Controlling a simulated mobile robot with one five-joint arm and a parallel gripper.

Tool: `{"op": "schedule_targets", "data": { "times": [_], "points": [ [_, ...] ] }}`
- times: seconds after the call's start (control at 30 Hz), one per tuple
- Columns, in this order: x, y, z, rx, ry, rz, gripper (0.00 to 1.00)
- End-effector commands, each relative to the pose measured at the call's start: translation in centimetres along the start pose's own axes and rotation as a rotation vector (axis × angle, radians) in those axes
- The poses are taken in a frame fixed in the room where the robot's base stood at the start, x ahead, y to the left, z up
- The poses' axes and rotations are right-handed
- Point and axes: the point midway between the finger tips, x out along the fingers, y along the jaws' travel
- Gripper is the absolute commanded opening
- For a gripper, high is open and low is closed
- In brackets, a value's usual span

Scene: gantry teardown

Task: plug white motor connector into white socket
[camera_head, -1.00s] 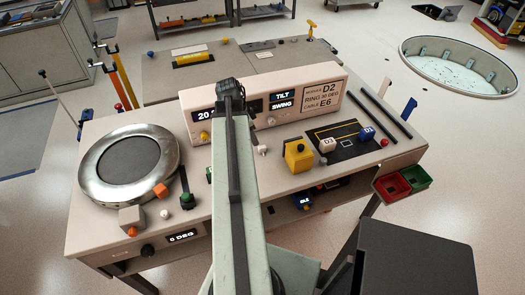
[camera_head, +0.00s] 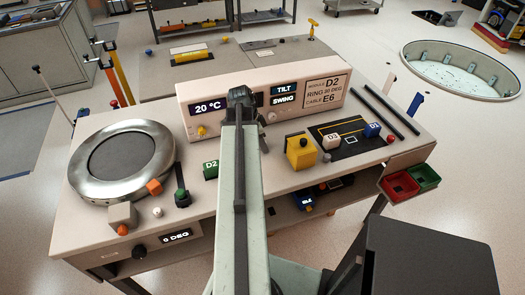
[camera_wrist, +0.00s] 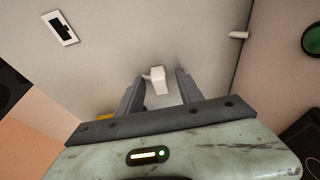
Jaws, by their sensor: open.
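In the wrist view, my gripper (camera_wrist: 160,82) is open, with its two dark fingers apart. A small white block (camera_wrist: 157,76), which looks like the white motor connector, shows between the fingertips with a stub on its left. I cannot tell whether the fingers touch it. A white plate with a dark slot (camera_wrist: 60,27) is at the upper left; I cannot tell whether it is the white socket. In the head view, my arm hides the gripper and the bench area below it.
The bench holds a round metal ring (camera_head: 86,183), a control box (camera_head: 190,120) with displays, a green D2 block (camera_head: 210,170), a yellow block (camera_head: 300,153) and a dark mat (camera_head: 349,153). Red (camera_head: 399,185) and green (camera_head: 425,176) bins hang at the right.

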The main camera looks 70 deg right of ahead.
Motion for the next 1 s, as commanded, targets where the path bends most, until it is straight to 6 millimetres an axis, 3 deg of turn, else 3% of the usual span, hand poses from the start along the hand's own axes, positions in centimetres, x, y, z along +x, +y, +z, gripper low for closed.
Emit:
{"op": "schedule_targets", "data": {
  "times": [0.2, 0.33, 0.37, 1.0],
  "points": [
    [-0.1, 0.0, -0.1, 0.0, 0.0, 0.0, 0.41],
    [-0.1, 0.0, -0.1, 0.001, 0.0, 0.0, 0.05],
    [-0.1, 0.0, -0.1, 0.001, 0.0, 0.0, 0.0],
    [-1.6, 0.0, -0.6, 0.001, -0.001, 0.0, 0.0]
  ]
}}
